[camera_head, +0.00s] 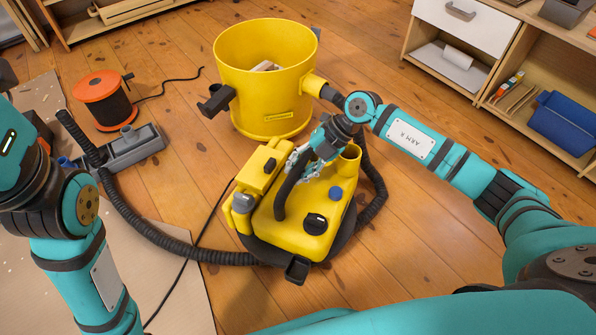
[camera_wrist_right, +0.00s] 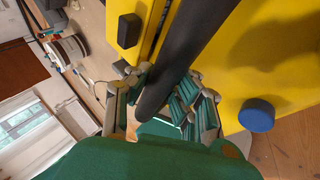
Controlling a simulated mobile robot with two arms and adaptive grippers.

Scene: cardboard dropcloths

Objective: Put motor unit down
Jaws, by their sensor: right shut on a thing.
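The motor unit (camera_head: 290,215) is a yellow block with a dark round base, black and blue knobs and a black curved handle. It is low over the wooden floor in the middle of the head view, in front of the yellow drum; I cannot tell whether its base touches the floor. My right gripper (camera_head: 302,156) is shut on the black handle, which runs between the fingers in the right wrist view (camera_wrist_right: 155,95). My left arm shows at the left of the head view, but its gripper is out of view.
The yellow drum (camera_head: 228,70) stands open behind the unit. A black hose (camera_head: 150,232) curves around the left to a grey floor nozzle (camera_head: 130,146). An orange cable reel (camera_head: 103,103) stands behind it. Cardboard (camera_head: 182,300) covers the left floor. Shelves (camera_head: 480,75) stand back right.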

